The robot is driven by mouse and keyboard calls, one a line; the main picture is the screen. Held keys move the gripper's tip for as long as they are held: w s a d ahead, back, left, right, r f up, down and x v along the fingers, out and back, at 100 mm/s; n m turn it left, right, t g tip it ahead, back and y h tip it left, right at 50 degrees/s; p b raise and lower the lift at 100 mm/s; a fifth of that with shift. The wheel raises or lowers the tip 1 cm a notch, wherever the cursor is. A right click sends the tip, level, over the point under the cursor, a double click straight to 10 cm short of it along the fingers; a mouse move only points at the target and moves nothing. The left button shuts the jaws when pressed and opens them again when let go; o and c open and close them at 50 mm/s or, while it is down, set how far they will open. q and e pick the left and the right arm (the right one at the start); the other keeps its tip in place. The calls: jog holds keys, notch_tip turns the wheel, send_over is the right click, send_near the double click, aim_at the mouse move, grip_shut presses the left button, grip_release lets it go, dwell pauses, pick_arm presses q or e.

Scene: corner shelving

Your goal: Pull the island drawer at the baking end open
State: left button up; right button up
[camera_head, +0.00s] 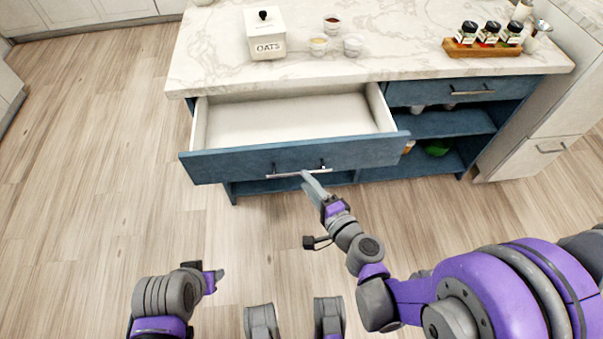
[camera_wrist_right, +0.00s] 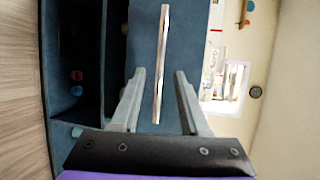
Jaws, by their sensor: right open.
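The island drawer (camera_head: 240,164) with a blue front stands pulled well out below the marble top, on the left side of the island. Its white inside looks empty. Its bar handle (camera_head: 287,173) runs across the middle of the front. My right gripper (camera_head: 312,180) is at the right part of the handle. In the right wrist view its open fingers (camera_wrist_right: 160,95) stand on either side of the handle (camera_wrist_right: 162,65), with gaps to both. My left gripper (camera_head: 216,280) is low at the left, far from the drawer, and I cannot tell its jaw state.
On the marble top (camera_head: 400,45) stand an oats canister (camera_head: 265,33), small bowls (camera_head: 319,45) and a wooden rack of jars (camera_head: 487,47). A second drawer (camera_head: 455,90) at the right is shut, above open shelves (camera_head: 445,125). The wooden floor (camera_head: 90,150) at the left is clear.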

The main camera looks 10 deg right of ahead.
pick_arm(q)
jog(key=shift+r, duration=0.25)
pick_arm(e)
jog(key=v, duration=0.6)
jog(key=s+a+f+n+g, duration=0.1)
jog(key=s+f+n+g, duration=0.2)
jog(key=s+n+g, duration=0.5)
jog(key=s+d+n+g+h, duration=0.2)
jog(key=s+d+n+h, duration=0.35)
jog(key=d, duration=0.35)
pick_arm(q)
notch_tip(320, 180, up, 24)
jog(key=w+t+p, duration=0.1)
jog(key=p, duration=2)
jog(key=shift+w, duration=0.25)
pick_arm(e)
notch_tip(320, 180, up, 24)
jog(key=w, duration=0.2)
jog(key=shift+d+r+n+t+h, duration=0.2)
jog(key=shift+r+n+t+h, duration=0.05)
jog(key=shift+n+t+h, duration=0.1)
